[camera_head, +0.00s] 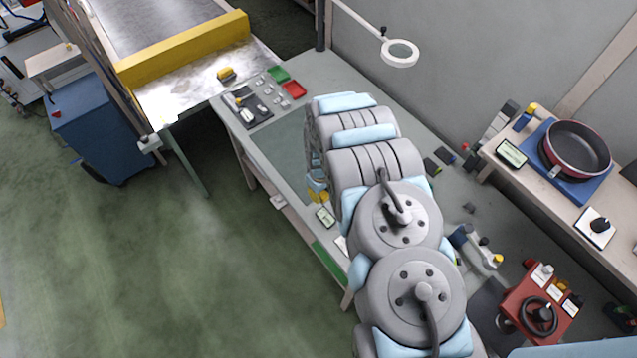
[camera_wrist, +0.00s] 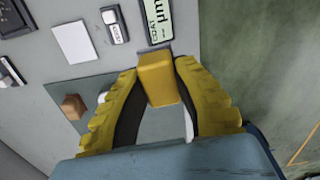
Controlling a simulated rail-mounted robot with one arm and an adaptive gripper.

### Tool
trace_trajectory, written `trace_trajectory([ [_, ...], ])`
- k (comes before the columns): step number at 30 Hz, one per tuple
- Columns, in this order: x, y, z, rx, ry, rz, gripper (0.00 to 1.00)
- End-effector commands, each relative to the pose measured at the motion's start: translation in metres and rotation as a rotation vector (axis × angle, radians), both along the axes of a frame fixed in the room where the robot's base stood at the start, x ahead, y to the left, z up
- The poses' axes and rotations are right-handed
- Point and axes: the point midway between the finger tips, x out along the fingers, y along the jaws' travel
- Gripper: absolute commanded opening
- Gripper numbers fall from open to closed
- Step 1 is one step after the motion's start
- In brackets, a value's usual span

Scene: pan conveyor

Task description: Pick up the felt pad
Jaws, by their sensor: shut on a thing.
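In the wrist view, my gripper (camera_wrist: 158,80) has its two yellow ribbed fingers closed on the sides of an orange-yellow block (camera_wrist: 158,84). A thin grey strip shows at the block's far end. This block appears to be the felt pad, though the picture does not settle it. In the head view, my gripper (camera_head: 317,194) is mostly hidden by my arm, at the near-left edge of the grey workbench (camera_head: 280,152). The block cannot be made out there. I cannot tell whether it touches the bench.
A gauge with a display (camera_wrist: 157,20), a white card (camera_wrist: 72,42) and a brown block (camera_wrist: 74,107) lie near my gripper. A red pan (camera_head: 577,150) stands on the right-hand bench. A magnifier lamp (camera_head: 399,53) overhangs the workbench. Open floor (camera_head: 130,260) lies left.

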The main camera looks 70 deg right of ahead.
Motion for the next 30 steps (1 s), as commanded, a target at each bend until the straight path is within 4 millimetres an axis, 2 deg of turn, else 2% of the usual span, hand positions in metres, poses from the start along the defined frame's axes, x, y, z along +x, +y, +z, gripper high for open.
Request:
trace_trajectory([
  [1,-0.004,0.004,0.009,0.004,0.002,0.0,0.0],
  [9,-0.016,0.015,0.015,0.003,0.001,0.001,0.0],
  [18,-0.024,0.021,0.015,0.002,0.001,0.001,0.0],
  [30,-0.025,0.022,0.014,0.002,0.001,0.001,0.0],
])
